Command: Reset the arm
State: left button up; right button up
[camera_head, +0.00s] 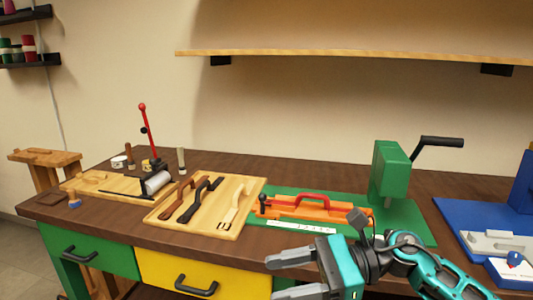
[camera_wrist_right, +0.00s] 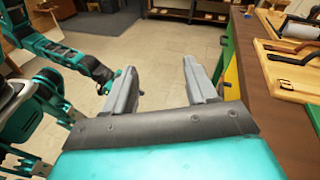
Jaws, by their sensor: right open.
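My right gripper (camera_head: 283,276) is open and empty in front of the workbench, low in the head view. Its two grey fingers point left, and its teal and black arm comes in from the lower right. In the right wrist view the same gripper (camera_wrist_right: 163,82) has its fingers wide apart with only floor between them. A teal and black arm of mine shows at the left of the wrist view. Its dark far end is small and partly behind a finger, so I cannot tell the state of its jaws. The left gripper does not show in the head view.
The workbench (camera_head: 315,170) holds a wooden board (camera_head: 225,227) with several handles, an orange fixture (camera_head: 290,208) with a red handle on a green mat (camera_head: 410,226), a green crank machine (camera_head: 391,170) and a blue base (camera_head: 465,217). A red lever (camera_head: 148,128) stands at left. Floor (camera_wrist_right: 160,60) is clear.

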jog(key=d+f+n+t+h, duration=0.35)
jog(key=n+t, duration=0.25)
jog(key=n, duration=0.4)
jog(key=d+f+n+t+h+p, duration=0.1)
jog(key=d+f+n+t+h, duration=0.1)
jog(key=f+n+t, duration=0.6)
jog(key=d+f+n+t+h, duration=0.1)
jog(key=d+n+t+h, duration=0.25)
jog(key=n, duration=0.95)
jog(key=s+d+f+m+g+h, duration=0.2)
jog(key=s+f+m, duration=0.4)
jog(key=f, duration=0.1)
jog(key=s+d+f+m+g+h, duration=0.3)
jog(key=s+f+m, duration=0.3)
jog(key=f+m, duration=0.1)
jog(key=shift+s+d+f+p, duration=0.15)
jog(key=shift+d+p, duration=0.1)
jog(key=shift+p, duration=0.15)
